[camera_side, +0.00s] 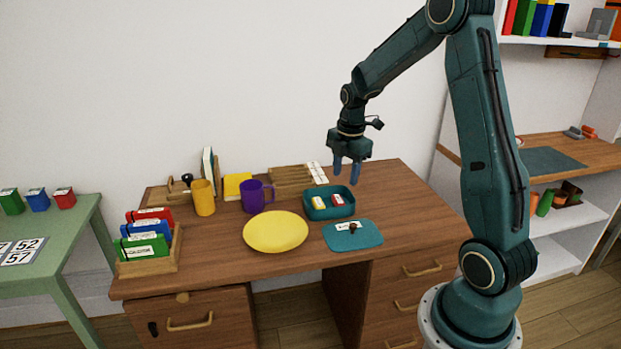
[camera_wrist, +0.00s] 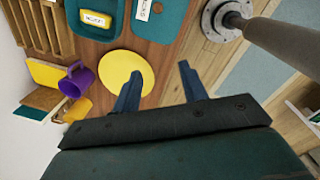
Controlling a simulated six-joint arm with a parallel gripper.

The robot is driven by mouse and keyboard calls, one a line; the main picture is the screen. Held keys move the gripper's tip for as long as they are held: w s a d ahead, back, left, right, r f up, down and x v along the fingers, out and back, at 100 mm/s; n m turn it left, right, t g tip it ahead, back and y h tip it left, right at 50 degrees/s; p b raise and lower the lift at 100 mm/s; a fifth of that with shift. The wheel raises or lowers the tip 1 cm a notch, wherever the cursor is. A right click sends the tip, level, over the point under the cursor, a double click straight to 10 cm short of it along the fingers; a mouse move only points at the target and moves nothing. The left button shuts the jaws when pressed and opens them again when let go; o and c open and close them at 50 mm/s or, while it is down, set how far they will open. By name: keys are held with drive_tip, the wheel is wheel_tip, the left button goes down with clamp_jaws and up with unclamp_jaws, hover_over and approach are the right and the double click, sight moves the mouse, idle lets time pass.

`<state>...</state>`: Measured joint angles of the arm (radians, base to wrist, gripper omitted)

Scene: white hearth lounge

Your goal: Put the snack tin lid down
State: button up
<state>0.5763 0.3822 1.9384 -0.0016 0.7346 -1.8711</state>
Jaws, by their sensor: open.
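The teal snack tin lid (camera_side: 353,235) lies flat on the wooden desk, with a dark knob and a white label on top. Part of it shows at the top of the wrist view (camera_wrist: 160,18). The open teal snack tin (camera_side: 329,215) stands just behind it, with a yellow-and-white item and a red-and-white item inside. The tin is partly seen in the wrist view (camera_wrist: 96,20). My gripper (camera_side: 347,183) is open and empty, raised above the desk behind and above the tin. Its two blue fingers (camera_wrist: 158,75) are apart in the wrist view.
A yellow plate (camera_side: 275,232) lies left of the lid. A purple mug (camera_side: 254,197), an orange mug (camera_side: 203,198) and a wooden rack (camera_side: 290,180) stand behind. A holder with coloured boxes (camera_side: 150,246) is at the desk's left. The desk's right side is clear.

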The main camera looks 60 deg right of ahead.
drive_tip(key=s+a+r+m+t, duration=0.1)
drive_tip(key=s+a+r+m, duration=0.25)
drive_tip(key=a+r, duration=0.3)
drive_tip(key=s+a+r+m+t, duration=0.1)
drive_tip(key=s+a+r+m, duration=0.25)
drive_tip(key=a+r, duration=0.35)
drive_tip(key=s+a+r+m+t, duration=0.1)
drive_tip(key=s+a+m+t, duration=0.1)
drive_tip(key=s+a+m, duration=0.5)
drive_tip(key=s+a, duration=0.3)
drive_tip(key=s, duration=0.1)
drive_tip(key=shift+s+m+t+y, duration=0.15)
drive_tip(key=shift+m+t+y, duration=0.15)
drive_tip(key=shift+m+t, duration=0.1)
